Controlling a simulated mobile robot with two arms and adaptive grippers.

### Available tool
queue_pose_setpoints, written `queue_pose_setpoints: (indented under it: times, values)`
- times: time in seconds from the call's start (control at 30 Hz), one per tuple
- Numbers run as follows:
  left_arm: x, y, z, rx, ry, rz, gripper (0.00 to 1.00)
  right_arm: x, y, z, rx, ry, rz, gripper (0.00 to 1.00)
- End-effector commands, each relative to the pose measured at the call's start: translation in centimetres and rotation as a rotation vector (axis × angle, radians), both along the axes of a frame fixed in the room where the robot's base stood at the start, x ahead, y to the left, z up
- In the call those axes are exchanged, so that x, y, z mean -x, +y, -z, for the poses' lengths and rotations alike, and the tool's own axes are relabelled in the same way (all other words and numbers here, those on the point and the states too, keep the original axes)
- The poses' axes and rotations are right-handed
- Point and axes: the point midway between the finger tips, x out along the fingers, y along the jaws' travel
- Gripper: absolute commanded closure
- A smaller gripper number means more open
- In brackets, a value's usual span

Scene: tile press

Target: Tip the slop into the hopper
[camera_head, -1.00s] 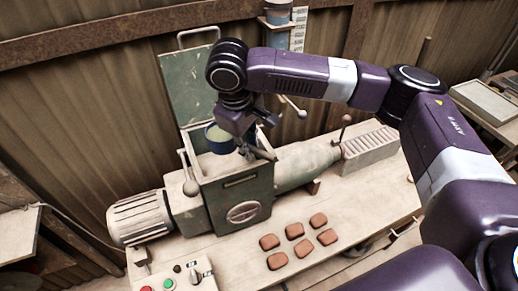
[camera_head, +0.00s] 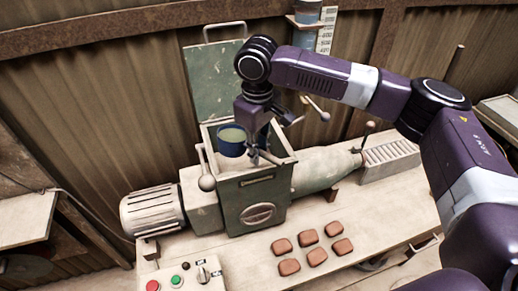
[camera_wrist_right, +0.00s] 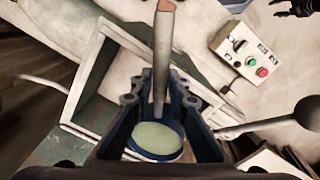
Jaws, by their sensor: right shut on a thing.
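A blue cup (camera_head: 231,147) of pale green slop is at the open mouth of the green hopper (camera_head: 237,178), toward its back left side. It looks nearly upright, with the slop still inside. My right gripper (camera_head: 257,153) is shut on the cup, just right of it. In the right wrist view the gripper (camera_wrist_right: 163,105) has its fingers either side of a pale rod, perhaps the handle, and the cup (camera_wrist_right: 158,140) shows at the bottom. The hopper's inside is partly hidden by the cup and gripper. My left gripper is not in the head view.
The hopper's lid (camera_head: 218,85) stands open behind it. Several brown tiles (camera_head: 308,236) lie on the bench in front. A control box (camera_head: 190,278) is at the lower left.

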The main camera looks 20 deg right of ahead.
Motion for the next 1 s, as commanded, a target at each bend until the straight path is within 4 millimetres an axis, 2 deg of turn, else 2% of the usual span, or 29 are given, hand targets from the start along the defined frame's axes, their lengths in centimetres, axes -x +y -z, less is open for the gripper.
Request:
queue_pose_setpoints:
  times: [0.03, 0.3, 0.37, 0.7, 1.0]
  values:
    - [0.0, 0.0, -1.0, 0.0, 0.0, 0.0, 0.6, 0.0, 0.0, -0.6, -0.018, 0.012, 0.004, 1.0]
    - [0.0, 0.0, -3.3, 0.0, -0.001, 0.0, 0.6, 0.0, 0.0, -1.1, -0.113, 0.072, 0.003, 1.0]
    - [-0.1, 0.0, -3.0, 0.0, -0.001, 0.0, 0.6, -0.1, -0.2, -0.9, -0.174, 0.112, 0.011, 1.0]
    - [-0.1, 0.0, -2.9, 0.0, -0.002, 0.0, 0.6, -0.3, -0.4, -2.4, -0.478, 0.304, 0.005, 1.0]
    - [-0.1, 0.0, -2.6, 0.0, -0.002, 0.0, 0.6, -0.7, -0.8, -3.1, -0.662, 0.424, 0.004, 1.0]
